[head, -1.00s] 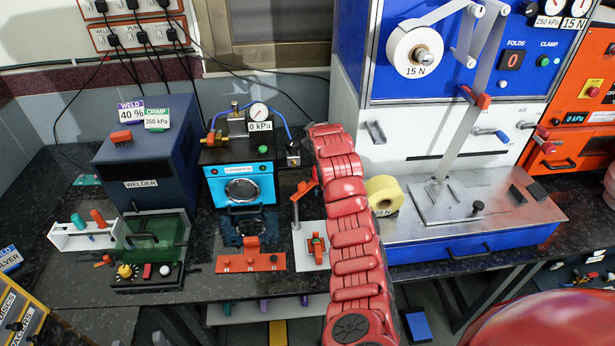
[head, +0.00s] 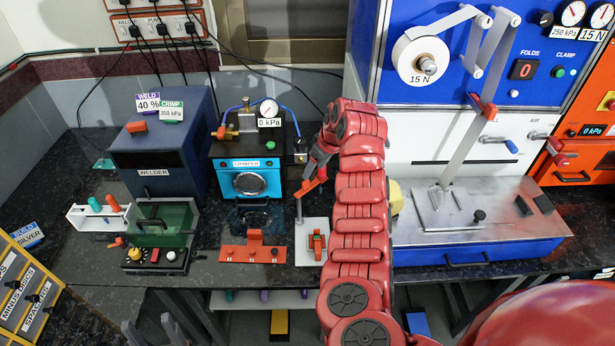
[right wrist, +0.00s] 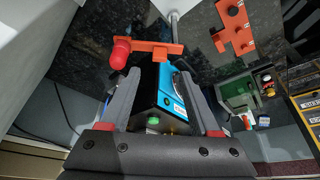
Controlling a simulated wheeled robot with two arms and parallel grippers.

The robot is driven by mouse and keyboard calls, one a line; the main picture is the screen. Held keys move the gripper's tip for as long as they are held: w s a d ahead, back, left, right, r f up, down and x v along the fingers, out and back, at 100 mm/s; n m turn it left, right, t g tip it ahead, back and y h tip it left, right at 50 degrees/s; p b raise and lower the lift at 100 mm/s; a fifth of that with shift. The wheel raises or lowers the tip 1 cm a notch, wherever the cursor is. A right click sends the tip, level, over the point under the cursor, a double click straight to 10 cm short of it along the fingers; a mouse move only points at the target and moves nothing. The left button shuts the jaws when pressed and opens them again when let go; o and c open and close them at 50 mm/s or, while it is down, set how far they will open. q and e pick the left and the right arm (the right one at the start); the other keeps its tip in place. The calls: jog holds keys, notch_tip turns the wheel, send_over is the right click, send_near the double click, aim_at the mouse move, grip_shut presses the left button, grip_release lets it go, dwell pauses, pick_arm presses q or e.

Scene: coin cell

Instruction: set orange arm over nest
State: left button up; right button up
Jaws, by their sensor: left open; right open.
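The orange arm (head: 311,186) sits on top of a thin upright post beside the white plate. In the right wrist view the orange arm (right wrist: 150,47) lies crosswise just past my fingertips, with a red knob (right wrist: 120,54) at its left end. An orange piece on the white plate (head: 317,241) looks like the nest; its top detail is too small to tell. My right gripper (head: 318,168) is close to the orange arm, and it also shows in the right wrist view (right wrist: 161,80), open with nothing held.
The blue crimper (head: 243,180) stands just behind. An orange fixture (head: 253,254) lies left of the white plate. The welder (head: 160,160) and a green-lidded box (head: 165,225) stand further left. The blue machine with a metal top (head: 480,225) stands to the right.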

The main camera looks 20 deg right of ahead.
aim_at(307, 182)
jog(key=p+x, duration=0.1)
jog(key=x, duration=0.5)
jog(key=shift+f+p, duration=0.2)
jog(key=shift+p, duration=0.15)
jog(key=shift+x, duration=1.05)
jog(key=shift+a, duration=0.1)
grip_shut()
